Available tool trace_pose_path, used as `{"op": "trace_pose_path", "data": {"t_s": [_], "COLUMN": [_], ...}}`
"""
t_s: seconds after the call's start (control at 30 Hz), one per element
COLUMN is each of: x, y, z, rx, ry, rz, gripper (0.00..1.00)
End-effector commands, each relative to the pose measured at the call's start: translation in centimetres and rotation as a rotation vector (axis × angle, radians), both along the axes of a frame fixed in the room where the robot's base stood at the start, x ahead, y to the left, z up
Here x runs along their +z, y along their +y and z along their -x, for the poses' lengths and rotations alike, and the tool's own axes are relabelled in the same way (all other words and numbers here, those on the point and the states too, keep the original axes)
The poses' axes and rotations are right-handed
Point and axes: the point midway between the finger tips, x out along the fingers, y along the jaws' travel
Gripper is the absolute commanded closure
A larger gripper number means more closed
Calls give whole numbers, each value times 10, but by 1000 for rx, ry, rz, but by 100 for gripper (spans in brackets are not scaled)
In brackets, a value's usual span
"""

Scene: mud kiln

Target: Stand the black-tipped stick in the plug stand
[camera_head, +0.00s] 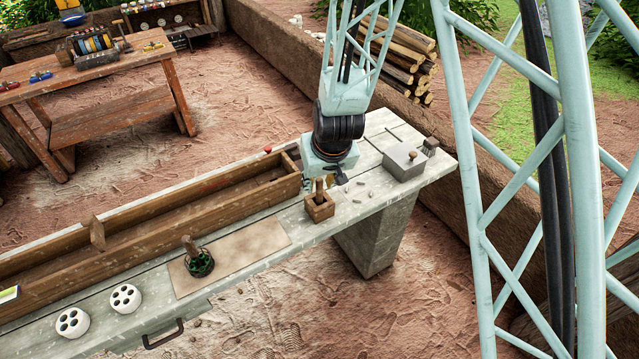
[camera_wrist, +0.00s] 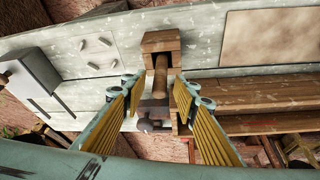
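A small square wooden block stand (camera_head: 320,209) sits on the bench below my gripper, with a wooden stick upright in it. In the wrist view the stand (camera_wrist: 160,40) holds the round brown stick (camera_wrist: 160,74), which points toward the camera. No black tip shows on this stick; its lower end is hidden in the stand. My gripper (camera_wrist: 158,88) is open, its yellow-padded fingers apart on either side of the stick, with gaps showing. In the head view my gripper (camera_head: 328,180) is just above the stand, and which stand is the plug stand I cannot tell for sure.
A dark green holder (camera_head: 200,265) with a wooden piece stands on a tan board (camera_head: 255,246). Two white holed cylinders (camera_head: 125,298) (camera_head: 72,322) stand left. A long wooden trough (camera_head: 160,215) runs behind. A grey lidded box (camera_head: 404,163) and small pegs lie right.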

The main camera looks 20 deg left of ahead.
Motion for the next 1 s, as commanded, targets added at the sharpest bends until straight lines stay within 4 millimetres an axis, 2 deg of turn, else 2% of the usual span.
{"op": "trace_pose_path", "data": {"t_s": [0.5,1.0], "x": [29,44], "y": [-6,-9], "z": [10,16], "rx": [-1,1], "ry": [-1,-1], "rz": [-1,-1], "gripper": [73,73]}}
